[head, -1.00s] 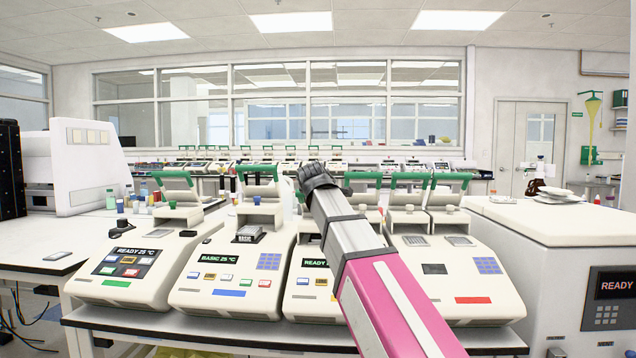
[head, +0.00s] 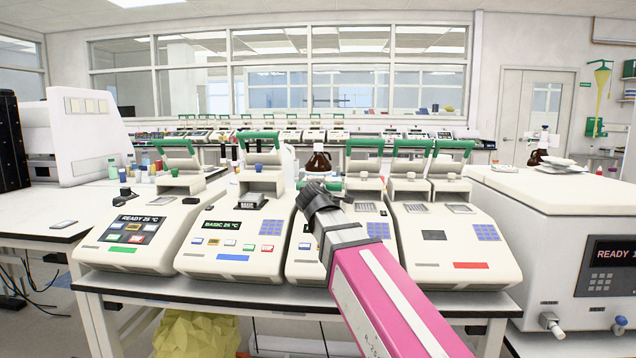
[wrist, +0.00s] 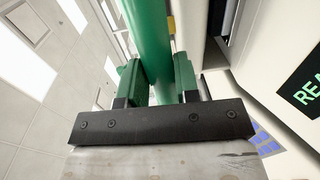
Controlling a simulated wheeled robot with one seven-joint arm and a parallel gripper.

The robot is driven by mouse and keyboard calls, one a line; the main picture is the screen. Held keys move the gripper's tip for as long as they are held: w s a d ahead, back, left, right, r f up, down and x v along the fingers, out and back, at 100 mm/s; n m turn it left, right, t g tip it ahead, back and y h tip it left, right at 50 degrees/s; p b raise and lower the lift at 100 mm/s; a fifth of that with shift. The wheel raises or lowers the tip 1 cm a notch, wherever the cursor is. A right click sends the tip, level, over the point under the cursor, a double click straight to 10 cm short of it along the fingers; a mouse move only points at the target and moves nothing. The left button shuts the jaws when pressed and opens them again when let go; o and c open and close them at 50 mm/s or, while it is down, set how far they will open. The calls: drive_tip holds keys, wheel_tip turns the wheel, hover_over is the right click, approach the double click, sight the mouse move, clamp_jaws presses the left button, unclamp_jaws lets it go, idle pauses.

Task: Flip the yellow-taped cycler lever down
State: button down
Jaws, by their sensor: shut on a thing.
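My gripper (head: 318,195) is over the third cycler (head: 305,262) from the left, at its left half. In the wrist view my gripper (wrist: 158,82) is shut around a green lever bar (wrist: 148,35), a finger on each side. Another green lever (head: 363,144) on the right of that cycler stands raised. In the wrist view part of a display (wrist: 305,92) with green letters shows beside the lever.
Cyclers with a green label (head: 124,250), a blue label (head: 233,258) and a red label (head: 472,265) stand on the same bench, green levers raised. A brown bottle (head: 318,160) is behind my gripper. A large white machine (head: 550,220) stands at right.

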drive_tip(key=shift+f, duration=0.8)
drive_tip(key=shift+s+d+f, duration=0.1)
drive_tip(key=c, duration=0.9)
unclamp_jaws()
drive_tip(key=shift+o, duration=0.2)
